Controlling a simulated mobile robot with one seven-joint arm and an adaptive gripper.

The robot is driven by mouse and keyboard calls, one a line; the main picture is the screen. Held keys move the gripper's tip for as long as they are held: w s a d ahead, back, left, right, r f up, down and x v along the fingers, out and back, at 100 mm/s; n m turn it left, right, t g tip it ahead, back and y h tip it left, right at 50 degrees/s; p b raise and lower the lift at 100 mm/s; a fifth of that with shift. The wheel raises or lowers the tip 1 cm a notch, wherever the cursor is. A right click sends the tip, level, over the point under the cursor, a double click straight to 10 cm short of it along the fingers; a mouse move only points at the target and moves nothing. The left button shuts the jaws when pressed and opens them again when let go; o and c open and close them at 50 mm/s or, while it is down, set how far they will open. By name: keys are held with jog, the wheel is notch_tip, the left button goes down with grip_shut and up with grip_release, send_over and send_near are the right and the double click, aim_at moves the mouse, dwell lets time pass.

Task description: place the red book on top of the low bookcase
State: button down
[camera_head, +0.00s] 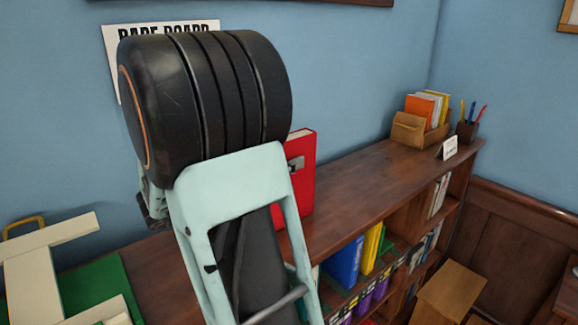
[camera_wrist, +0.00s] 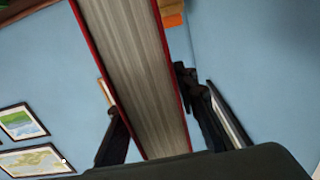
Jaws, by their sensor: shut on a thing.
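The red book (camera_head: 303,172) stands upright at the top of the low bookcase (camera_head: 375,180) in the head view, partly hidden behind my arm. I cannot tell whether its lower edge touches the wood. In the wrist view the red book (camera_wrist: 138,75) shows its pale page edges between red covers. My gripper (camera_wrist: 157,115) is shut on it, with one dark finger on each side. In the head view my arm hides most of the gripper.
A wooden holder (camera_head: 409,130) with orange and yellow books, a pen cup (camera_head: 467,131) and a small white card (camera_head: 447,148) stand at the bookcase top's far end. The top between them and the red book is clear. A wooden stool (camera_head: 450,290) stands in front.

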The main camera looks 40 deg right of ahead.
jog(key=shift+a+r, duration=0.1)
jog(key=shift+r, duration=0.05)
jog(key=shift+f, duration=0.25)
jog(key=c, duration=1.5)
grip_release()
jog(key=shift+c, duration=0.2)
jog(key=shift+r, duration=0.25)
jog(key=w+a+b, duration=0.1)
jog(key=a, duration=1.1)
jog(key=shift+w+f+b, duration=0.15)
jog(key=shift+w+b, duration=0.05)
jog(key=shift+b, duration=0.2)
